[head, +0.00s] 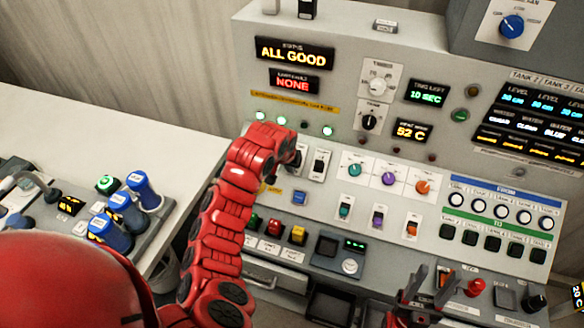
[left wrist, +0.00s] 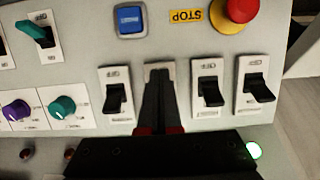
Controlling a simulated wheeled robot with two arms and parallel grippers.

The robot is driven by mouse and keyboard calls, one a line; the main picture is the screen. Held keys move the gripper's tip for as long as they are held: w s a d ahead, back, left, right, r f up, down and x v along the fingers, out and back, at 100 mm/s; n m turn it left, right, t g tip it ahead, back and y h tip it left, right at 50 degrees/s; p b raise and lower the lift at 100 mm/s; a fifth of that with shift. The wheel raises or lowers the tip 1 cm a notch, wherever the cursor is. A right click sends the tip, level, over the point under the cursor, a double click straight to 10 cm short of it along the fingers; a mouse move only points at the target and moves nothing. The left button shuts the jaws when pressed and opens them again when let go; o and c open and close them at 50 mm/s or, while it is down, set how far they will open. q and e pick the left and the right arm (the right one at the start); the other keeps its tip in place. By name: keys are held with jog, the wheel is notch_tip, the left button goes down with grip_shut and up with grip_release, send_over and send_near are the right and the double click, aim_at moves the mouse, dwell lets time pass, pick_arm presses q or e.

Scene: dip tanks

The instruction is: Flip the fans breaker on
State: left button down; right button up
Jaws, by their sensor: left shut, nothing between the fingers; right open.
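A row of black breaker switches on white plates is on the sloped panel; their labels are too small to read, so I cannot tell which is the fans breaker. In the left wrist view one switch (left wrist: 115,97) is left of my left gripper (left wrist: 160,75), and two more, a near one (left wrist: 210,93) and a far one (left wrist: 257,90), are on its right. The gripper is shut and empty, its fingers over another plate whose switch they hide. In the head view the left gripper (head: 297,158) is beside the rightmost breaker (head: 318,165). My right gripper (head: 431,280) is open, low right.
A blue button (left wrist: 130,18) and a red stop button (left wrist: 240,10) are close by in the left wrist view. Lit green lamps (head: 282,120) stand above the breakers. Coloured knobs (head: 389,179) are to the right. Blue-topped items (head: 143,185) stand on the left table.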

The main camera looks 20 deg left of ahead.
pick_arm(q)
jog(key=shift+w+d+r+b, duration=0.15)
jog(key=shift+w+b, duration=0.45)
jog(key=shift+b, duration=0.15)
jog(key=shift+w, duration=0.15)
jog(key=shift+w+r, duration=0.1)
jog(key=shift+s+r+p, duration=0.25)
jog(key=shift+p, duration=0.1)
jog(key=s+p, duration=0.1)
jog(key=s+r+p, duration=0.1)
jog(key=s+p, duration=0.1)
jog(key=shift+s+r, duration=0.25)
jog(key=shift+s, duration=0.05)
jog(key=shift+r+p, duration=0.1)
jog(key=shift+p, duration=0.2)
